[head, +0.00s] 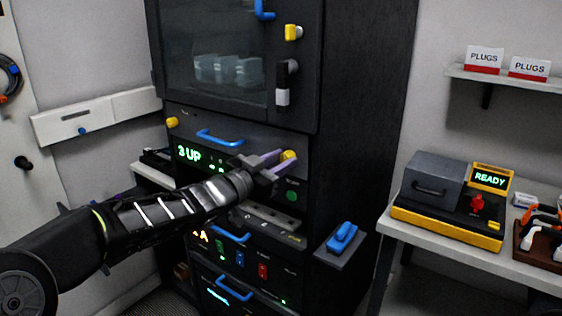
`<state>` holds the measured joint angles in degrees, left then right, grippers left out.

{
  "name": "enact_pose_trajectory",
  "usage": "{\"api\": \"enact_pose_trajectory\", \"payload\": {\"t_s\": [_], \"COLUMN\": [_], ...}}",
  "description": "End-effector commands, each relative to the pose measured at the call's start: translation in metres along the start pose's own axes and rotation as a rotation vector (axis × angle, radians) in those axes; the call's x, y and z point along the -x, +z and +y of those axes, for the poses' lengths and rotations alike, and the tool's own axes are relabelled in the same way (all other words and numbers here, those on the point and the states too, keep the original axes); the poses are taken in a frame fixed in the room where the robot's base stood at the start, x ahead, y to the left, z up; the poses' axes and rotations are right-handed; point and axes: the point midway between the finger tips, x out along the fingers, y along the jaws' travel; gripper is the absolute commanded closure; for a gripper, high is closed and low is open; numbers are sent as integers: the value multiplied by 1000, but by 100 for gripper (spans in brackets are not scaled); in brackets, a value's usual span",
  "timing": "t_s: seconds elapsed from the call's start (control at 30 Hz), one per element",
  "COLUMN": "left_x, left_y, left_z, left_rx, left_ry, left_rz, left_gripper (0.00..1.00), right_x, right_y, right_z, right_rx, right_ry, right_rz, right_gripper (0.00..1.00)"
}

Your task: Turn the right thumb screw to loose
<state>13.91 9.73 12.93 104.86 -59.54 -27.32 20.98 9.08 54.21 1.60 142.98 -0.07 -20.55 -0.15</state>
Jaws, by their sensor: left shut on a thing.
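The right thumb screw (289,156) is a yellow knob at the right end of the rack's upper drawer panel (243,138). My left gripper (283,160) reaches in from the left and is shut on this knob, its fingers partly hiding it. The left thumb screw (172,123), also yellow, sits at the panel's left end with nothing touching it. A blue handle (219,138) lies between the two screws. A green "3 UP" display glows below the handle. I cannot tell how far the screw is turned. My right gripper is not in view.
The dark rack (360,100) has a glass door (235,60) above and more blue-handled drawers below, partly behind my left arm. A blue-handled block (342,238) juts out at lower right. A bench (400,233) on the right holds a yellow-based "READY" machine (445,225).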

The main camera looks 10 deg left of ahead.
Motion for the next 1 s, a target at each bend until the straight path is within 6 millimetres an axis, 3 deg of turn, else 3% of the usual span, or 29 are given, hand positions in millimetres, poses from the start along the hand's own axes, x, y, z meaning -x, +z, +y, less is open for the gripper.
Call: {"api": "enact_pose_trajectory", "payload": {"t_s": [0.53,1.0], "left_x": [0,0], "left_y": [1,2], "left_z": [0,1], "left_rx": [-82,-442], "left_ry": [1,4], "left_rz": [-4,-19], "left_gripper": [100,100], "right_x": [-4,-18], "right_y": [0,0], "right_z": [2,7], "right_rx": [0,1], "right_ry": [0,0], "right_rz": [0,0], "right_gripper": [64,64]}}
